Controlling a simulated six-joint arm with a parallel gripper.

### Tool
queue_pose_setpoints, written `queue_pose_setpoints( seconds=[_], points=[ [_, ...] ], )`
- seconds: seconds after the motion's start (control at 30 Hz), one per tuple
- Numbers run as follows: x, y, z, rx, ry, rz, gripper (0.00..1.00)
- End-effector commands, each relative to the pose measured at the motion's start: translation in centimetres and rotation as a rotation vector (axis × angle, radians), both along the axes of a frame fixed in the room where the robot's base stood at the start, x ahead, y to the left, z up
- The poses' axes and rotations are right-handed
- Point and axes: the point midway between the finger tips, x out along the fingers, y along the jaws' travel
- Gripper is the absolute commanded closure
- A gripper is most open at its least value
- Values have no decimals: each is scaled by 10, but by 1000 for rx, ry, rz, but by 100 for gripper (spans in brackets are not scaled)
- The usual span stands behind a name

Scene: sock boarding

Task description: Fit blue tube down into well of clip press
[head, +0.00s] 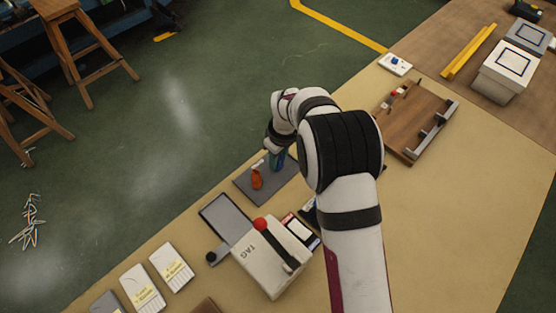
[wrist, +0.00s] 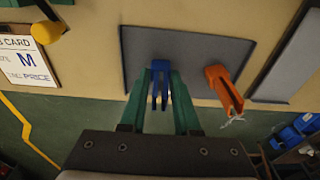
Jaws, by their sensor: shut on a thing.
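The blue tube (wrist: 160,78) is between the green fingers of my gripper (wrist: 160,82) in the wrist view, and the jaws are shut on it. It is over the dark grey mat (wrist: 190,48); I cannot tell whether it still touches the mat. In the head view my gripper (head: 277,160) is at the mat (head: 243,189), partly hidden by my arm. I cannot make out the clip press or its well for sure. A yellow knob (wrist: 48,33) on a dark lever shows at the wrist view's top left and may belong to it.
An orange tube (head: 256,178) stands on the mat beside the blue one. A TAG machine (head: 266,265) with a red knob sits nearer. A wooden board (head: 410,120) with metal parts and a white card (head: 395,64) lie farther back. The right part of the table is clear.

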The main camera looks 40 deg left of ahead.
Motion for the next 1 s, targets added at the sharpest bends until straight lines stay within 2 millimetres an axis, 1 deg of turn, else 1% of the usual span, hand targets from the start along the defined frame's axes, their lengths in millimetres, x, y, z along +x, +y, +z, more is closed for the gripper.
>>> queue_pose_setpoints(
  seconds=[0.27, 0.37, 0.47, 0.63, 1.0],
  points=[
    [0, 0, 0, 0, 0, 0, 100],
    [0, 0, 3, 1, 0, 0, 100],
    [0, 0, 13, 2, -2, 1, 100],
    [1, -1, 45, 2, -1, 0, 100],
    [40, -81, 95, 2, -2, -3, 100]
  ],
)
